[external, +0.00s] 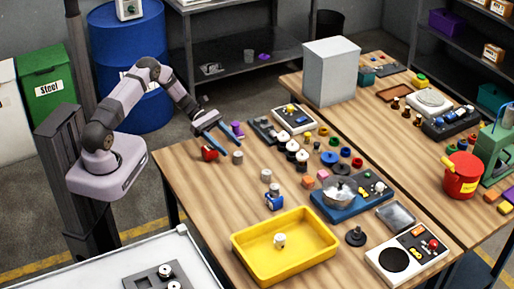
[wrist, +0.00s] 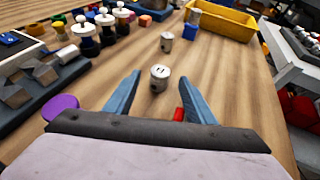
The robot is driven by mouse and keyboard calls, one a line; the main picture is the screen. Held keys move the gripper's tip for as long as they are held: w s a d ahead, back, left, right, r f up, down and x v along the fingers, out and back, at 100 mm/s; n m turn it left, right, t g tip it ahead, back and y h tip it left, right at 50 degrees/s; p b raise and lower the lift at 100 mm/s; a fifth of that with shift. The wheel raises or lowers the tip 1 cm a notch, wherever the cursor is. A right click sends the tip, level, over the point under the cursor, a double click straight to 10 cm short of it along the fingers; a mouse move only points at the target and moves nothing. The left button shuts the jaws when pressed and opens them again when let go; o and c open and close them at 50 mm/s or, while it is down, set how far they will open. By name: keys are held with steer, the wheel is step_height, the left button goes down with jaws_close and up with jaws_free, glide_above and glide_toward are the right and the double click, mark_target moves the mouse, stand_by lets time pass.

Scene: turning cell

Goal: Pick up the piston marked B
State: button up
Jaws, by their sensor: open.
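My gripper (external: 232,147) is open over the near left part of the wooden table, with its two blue fingers apart. In the wrist view my gripper (wrist: 160,73) has a grey metal piston (wrist: 160,78) upright in line with the gap between its fingertips. The piston's top has a dark mark that I cannot read surely. In the external view this piston (external: 237,157) stands just beyond the fingertips. A second grey piston (wrist: 167,42) stands farther off, also visible in the external view (external: 266,175). A third light piston (external: 280,241) stands in the yellow tray.
A red part (external: 209,153) and a purple part (external: 237,129) lie close to my gripper on either side. A blue part (external: 274,201) and the yellow tray (external: 245,266) are nearer the front. Several small parts crowd the table's middle.

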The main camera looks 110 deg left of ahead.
mark_target(238, 158)
steer(key=shift+p+x, duration=0.6)
steer(key=shift+x, duration=1.25)
steer(key=c, duration=1.2)
steer(key=shift+r, duration=0.1)
